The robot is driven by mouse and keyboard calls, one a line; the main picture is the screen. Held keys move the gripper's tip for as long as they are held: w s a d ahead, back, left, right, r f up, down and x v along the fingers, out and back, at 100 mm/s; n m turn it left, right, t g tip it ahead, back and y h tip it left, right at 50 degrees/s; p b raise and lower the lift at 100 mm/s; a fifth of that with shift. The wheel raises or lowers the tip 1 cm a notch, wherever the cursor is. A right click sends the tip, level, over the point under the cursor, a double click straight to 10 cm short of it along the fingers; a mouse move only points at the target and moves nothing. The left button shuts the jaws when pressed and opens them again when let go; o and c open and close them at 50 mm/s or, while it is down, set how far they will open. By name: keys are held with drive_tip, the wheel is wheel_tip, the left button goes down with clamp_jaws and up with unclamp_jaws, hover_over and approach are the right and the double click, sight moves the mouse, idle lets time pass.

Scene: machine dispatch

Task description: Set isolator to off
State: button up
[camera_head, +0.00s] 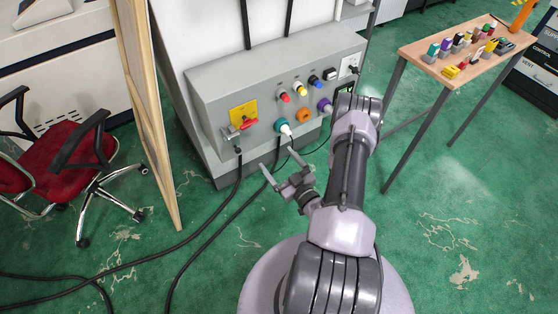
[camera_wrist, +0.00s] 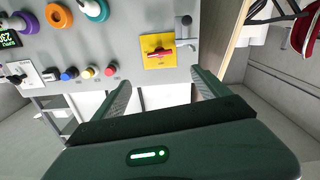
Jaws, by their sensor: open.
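The isolator is a yellow square plate (camera_head: 240,112) with a red handle (camera_head: 249,123), at the left end of a grey panel box. The wrist view shows the plate (camera_wrist: 152,62) and the handle (camera_wrist: 160,53), which lies roughly level across it. A grey metal piece (camera_wrist: 184,30) sits beside the plate. I cannot read any position marks. My gripper (camera_head: 278,161) is open and empty, in front of and below the panel, apart from the isolator. In the wrist view my gripper's fingers (camera_wrist: 160,84) spread on either side below the plate.
The grey panel box (camera_head: 210,92) also carries a teal plug (camera_head: 282,127), an orange socket (camera_head: 304,115), a purple one and several coloured connectors. Black cables (camera_head: 238,190) hang to the floor. A wooden-edged partition (camera_head: 146,110) stands left. A table (camera_head: 415,52) with small objects stands right.

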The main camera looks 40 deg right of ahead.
drive_tip(key=shift+r+n+p, duration=0.2)
drive_tip(key=shift+n+p, duration=0.35)
drive_tip(key=shift+n, duration=0.05)
drive_tip(key=c, duration=0.3)
drive_tip(key=n+p, duration=0.2)
drive_tip(key=n, duration=0.1)
drive_tip(key=shift+r, duration=0.25)
drive_tip(key=c, duration=0.4)
drive_tip(key=n+p, duration=0.2)
drive_tip(key=n, duration=0.3)
drive_tip(key=shift+p, duration=0.4)
drive_tip(key=shift+c, duration=1.4)
drive_tip(key=n+b, duration=0.3)
drive_tip(key=n, duration=0.5)
approach(250, 126)
drive_tip(key=w, duration=0.2)
drive_tip(key=w+d, duration=0.1)
drive_tip(key=w, duration=0.5)
drive_tip(key=shift+w+d+r, duration=0.1)
drive_tip(key=shift+w+d, duration=0.05)
drive_tip(key=shift+d, duration=0.2)
drive_tip(key=shift+c, duration=0.4)
